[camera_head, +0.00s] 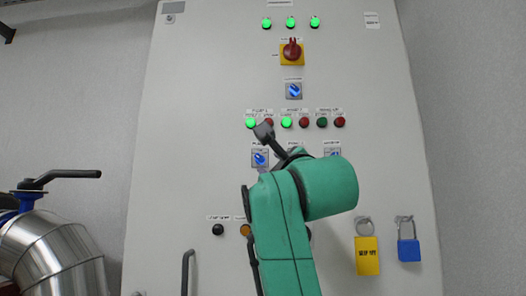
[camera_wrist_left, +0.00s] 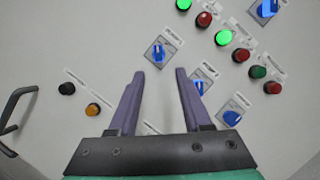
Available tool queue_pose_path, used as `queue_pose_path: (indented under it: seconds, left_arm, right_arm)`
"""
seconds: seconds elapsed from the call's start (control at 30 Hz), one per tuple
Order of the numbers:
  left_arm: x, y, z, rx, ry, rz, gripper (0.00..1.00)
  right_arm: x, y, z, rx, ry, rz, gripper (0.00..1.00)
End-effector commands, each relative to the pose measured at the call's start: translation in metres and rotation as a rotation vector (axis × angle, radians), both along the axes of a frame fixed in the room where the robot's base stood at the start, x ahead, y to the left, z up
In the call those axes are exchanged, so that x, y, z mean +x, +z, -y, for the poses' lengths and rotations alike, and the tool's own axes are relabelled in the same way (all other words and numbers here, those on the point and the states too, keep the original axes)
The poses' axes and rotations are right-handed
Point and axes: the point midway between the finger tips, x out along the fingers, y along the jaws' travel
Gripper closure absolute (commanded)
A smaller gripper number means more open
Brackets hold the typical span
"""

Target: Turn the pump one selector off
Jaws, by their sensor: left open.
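The pump one selector (camera_head: 260,158) is a blue knob on a square plate, below the left-hand pair of lamps on the panel. In the left wrist view the selector (camera_wrist_left: 158,54) sits just beyond the fingertips, in line with the gap between them. My left gripper (camera_head: 255,160) is open and empty; its fingertips (camera_wrist_left: 159,74) lie on either side of the selector's line, and I cannot tell whether they touch anything. The pump one green lamp (camera_head: 251,123) is lit and its red lamp (camera_head: 269,123) is dark. My green arm hides part of the panel. My right gripper is out of view.
The second selector (camera_wrist_left: 199,88) and third selector (camera_wrist_left: 231,118) are close to the right finger. A red-and-yellow main switch (camera_head: 291,52) is higher up. Padlocks hang at right, including a yellow one (camera_head: 367,255). A steel pipe (camera_head: 50,255) stands at left.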

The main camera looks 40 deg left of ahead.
Motion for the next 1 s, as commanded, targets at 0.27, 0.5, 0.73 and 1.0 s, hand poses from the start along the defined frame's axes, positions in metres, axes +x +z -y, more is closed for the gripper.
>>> queue_pose_path:
  seconds: [0.27, 0.5, 0.73, 1.0]
  left_arm:
    - [0.039, 0.026, -0.053, 0.002, 0.004, -0.003, 0.51]
    - [0.048, 0.023, -0.066, 0.002, 0.002, 0.0, 0.51]
    - [0.048, 0.023, -0.065, 0.002, 0.002, 0.0, 0.82]
    - [0.047, 0.023, -0.065, 0.007, 0.003, -0.002, 1.0]
  right_arm:
    - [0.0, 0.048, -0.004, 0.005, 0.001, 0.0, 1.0]
    - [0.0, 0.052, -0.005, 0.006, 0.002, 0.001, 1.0]
    - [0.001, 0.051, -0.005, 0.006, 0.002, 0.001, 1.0]
    - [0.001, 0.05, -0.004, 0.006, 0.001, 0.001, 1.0]
